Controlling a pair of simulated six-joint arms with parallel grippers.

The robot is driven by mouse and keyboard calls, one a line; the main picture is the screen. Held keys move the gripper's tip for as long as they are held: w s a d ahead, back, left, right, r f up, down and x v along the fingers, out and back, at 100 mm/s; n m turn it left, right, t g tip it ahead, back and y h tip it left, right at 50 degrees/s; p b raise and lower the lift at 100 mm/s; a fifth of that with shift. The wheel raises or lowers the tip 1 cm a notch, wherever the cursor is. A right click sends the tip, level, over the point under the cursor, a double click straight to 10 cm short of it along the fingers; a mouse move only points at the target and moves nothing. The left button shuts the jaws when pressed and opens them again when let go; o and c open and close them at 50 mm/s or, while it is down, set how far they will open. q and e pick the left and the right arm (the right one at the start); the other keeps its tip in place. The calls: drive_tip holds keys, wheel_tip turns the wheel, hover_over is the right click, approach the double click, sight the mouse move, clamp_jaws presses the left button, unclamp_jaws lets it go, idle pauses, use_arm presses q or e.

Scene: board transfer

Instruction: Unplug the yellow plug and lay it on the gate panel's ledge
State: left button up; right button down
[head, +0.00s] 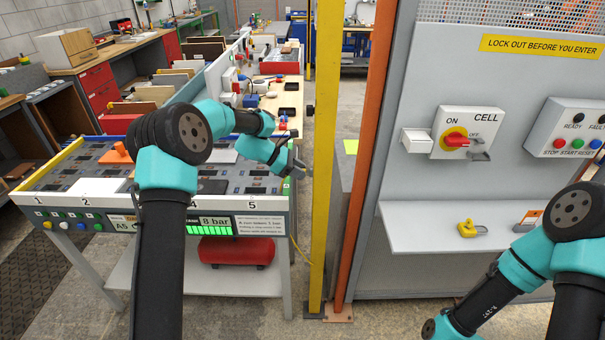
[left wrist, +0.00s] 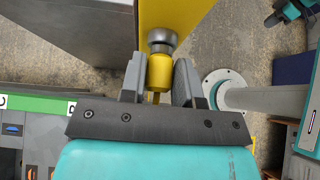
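The yellow plug (left wrist: 159,74) sits at a round grey socket (left wrist: 161,40) beside the yellow post. In the left wrist view, the two fingers of my left gripper (left wrist: 160,80) stand on either side of the plug. They are very near its sides, and I cannot tell whether they touch it. In the head view, my left gripper (head: 300,170) is at the yellow post's left edge and the plug is not clearly seen. The gate panel's ledge (head: 420,237) juts out at the right. My right arm is at the lower right; its gripper is out of view.
The yellow post (head: 325,140) and an orange post (head: 370,150) stand between the workbench (head: 268,205) and the ledge. A yellow padlock (head: 467,229) and an orange-and-white tag (head: 530,217) lie on the ledge. Its left part is clear. A yellow cord (head: 301,250) hangs beside the post.

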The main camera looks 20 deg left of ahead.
use_arm(q)
drive_tip(key=c, duration=0.5)
drive_tip(key=shift+o, duration=0.2)
drive_tip(key=shift+s+a, duration=0.1)
drive_tip(key=shift+a, duration=0.3)
drive_tip(key=shift+s+a, duration=0.1)
drive_tip(key=shift+a, duration=0.2)
drive_tip(key=shift+s+a, duration=0.15)
drive_tip(key=shift+a, duration=0.35)
drive_tip(key=shift+s+a, duration=0.3)
drive_tip(key=shift+a, duration=0.8)
drive_tip(key=shift+s+a, duration=0.25)
drive_tip(key=shift+a, duration=0.8)
drive_tip(key=shift+d, duration=0.15)
